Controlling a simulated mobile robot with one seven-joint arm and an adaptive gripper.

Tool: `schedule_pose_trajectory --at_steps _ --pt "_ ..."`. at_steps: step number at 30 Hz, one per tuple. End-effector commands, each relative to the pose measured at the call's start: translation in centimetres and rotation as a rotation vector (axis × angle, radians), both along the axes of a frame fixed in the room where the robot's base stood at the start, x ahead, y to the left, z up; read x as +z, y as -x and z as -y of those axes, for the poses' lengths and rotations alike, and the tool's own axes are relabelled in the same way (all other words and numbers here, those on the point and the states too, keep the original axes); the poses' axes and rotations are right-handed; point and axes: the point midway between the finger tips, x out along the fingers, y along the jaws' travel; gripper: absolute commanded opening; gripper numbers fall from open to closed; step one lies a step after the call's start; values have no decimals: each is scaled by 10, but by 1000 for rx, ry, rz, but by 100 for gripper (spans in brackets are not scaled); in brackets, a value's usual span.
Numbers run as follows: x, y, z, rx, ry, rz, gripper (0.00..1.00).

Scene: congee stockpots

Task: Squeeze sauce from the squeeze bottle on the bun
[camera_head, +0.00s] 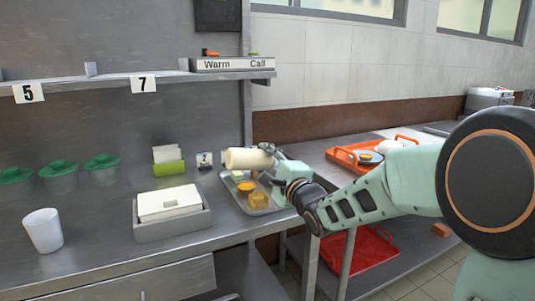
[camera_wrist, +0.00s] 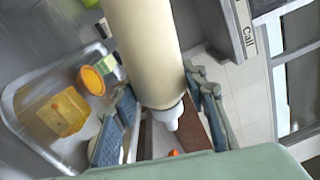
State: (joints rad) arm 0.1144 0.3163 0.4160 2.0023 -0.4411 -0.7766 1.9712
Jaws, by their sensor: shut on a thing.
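My gripper (camera_head: 268,153) is shut on the cream squeeze bottle (camera_head: 246,158), which lies nearly sideways above the metal tray. In the wrist view the bottle (camera_wrist: 145,45) sits between the two fingers of my gripper (camera_wrist: 165,112), with its pale nozzle pointing toward the lower edge of the picture. On an orange tray (camera_head: 340,155) at the right are a small brownish item (camera_head: 368,157) on a dish and a white rounded thing (camera_head: 390,146). I cannot tell for sure which of these is the bun.
The metal tray (camera_head: 228,196) holds an orange round piece (camera_head: 246,187) and a yellow block (camera_head: 259,200). A white stack in a grey box (camera_head: 172,222), a white cup (camera_head: 43,231) and green-lidded tubs (camera_head: 60,168) stand left. A shelf (camera_head: 165,77) overhangs the counter.

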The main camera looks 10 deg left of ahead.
Motion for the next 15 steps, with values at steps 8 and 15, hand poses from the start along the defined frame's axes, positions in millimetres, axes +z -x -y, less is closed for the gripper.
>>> schedule_pose_trajectory --at_steps 8,15 --pt "4 -4 5 -1 -309 -207 28" --pt "3 -10 15 -1 -492 -332 28"
